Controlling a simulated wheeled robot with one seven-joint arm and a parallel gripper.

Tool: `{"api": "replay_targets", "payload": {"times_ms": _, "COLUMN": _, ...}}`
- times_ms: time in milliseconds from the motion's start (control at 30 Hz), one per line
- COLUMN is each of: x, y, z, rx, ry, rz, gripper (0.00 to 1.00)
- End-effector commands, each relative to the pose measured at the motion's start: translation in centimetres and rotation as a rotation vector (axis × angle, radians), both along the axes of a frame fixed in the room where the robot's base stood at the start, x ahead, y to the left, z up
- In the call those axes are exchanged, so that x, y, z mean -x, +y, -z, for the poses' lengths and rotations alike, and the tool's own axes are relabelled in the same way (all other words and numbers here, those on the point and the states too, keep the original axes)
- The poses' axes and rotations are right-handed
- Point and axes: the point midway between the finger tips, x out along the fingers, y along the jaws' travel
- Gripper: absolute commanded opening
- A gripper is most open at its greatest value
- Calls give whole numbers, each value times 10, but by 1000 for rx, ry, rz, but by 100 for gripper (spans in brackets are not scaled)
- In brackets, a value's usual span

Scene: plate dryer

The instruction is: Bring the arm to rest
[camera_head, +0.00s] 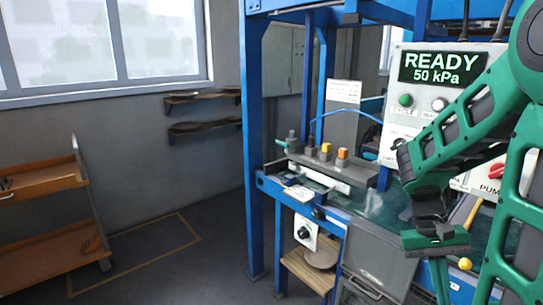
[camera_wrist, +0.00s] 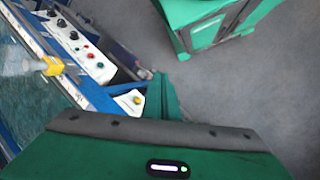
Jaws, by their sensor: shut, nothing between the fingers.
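My arm hangs folded at the right of the head view, in front of the control box (camera_head: 447,110) whose display reads READY 50 kPa. The arm bends at the elbow and its lower part points down, to the end with my gripper (camera_head: 435,242); the fingertips cannot be made out there. In the wrist view the green fingers of my gripper (camera_wrist: 161,85) are together, with nothing held. They show over the grey floor, close to the end of a button panel (camera_wrist: 90,60).
A small shelf with a round plate (camera_head: 320,256) is below. A trolley (camera_head: 40,180) with orange shelves stands far left. The floor (camera_head: 190,270) between is clear.

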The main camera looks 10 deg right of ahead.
Motion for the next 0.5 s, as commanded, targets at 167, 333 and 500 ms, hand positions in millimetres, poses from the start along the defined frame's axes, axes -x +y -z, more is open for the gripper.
{"api": "replay_targets", "payload": {"times_ms": 167, "x": 18, "y": 15, "z": -19, "rx": -64, "ry": -130, "rz": 4, "gripper": 0}}
{"api": "replay_targets", "payload": {"times_ms": 333, "x": 34, "y": 32, "z": -35, "rx": -108, "ry": -247, "rz": 0, "gripper": 0}}
{"api": "replay_targets", "payload": {"times_ms": 500, "x": 48, "y": 47, "z": -46, "rx": -136, "ry": -346, "rz": -11, "gripper": 0}}
